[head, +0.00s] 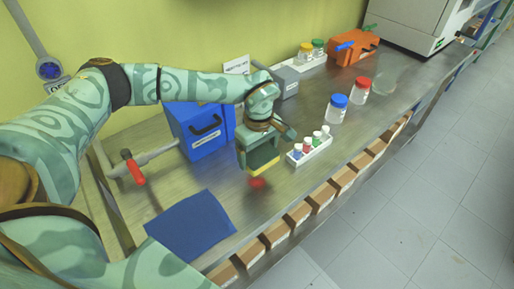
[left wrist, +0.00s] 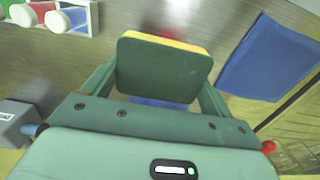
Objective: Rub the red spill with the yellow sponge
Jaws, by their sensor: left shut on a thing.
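My left gripper (head: 262,158) is shut on the yellow sponge (head: 263,162), which has a dark green pad on one face. In the left wrist view the sponge (left wrist: 163,68) sits between the two fingers of the gripper (left wrist: 158,90), its yellow edge showing at the top. The red spill (head: 257,184) is a small patch on the grey bench, just in front of the sponge in the head view. The spill (left wrist: 172,32) partly shows beyond the sponge's yellow edge in the wrist view. I cannot tell whether the sponge touches the bench. My right gripper is not in view.
A white rack (head: 311,148) with small capped bottles stands close to the right of the gripper. A blue box (head: 197,128) is behind left, and a blue cloth (head: 190,228) lies front left. Blue-capped (head: 337,108) and red-capped (head: 358,90) jars stand farther right.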

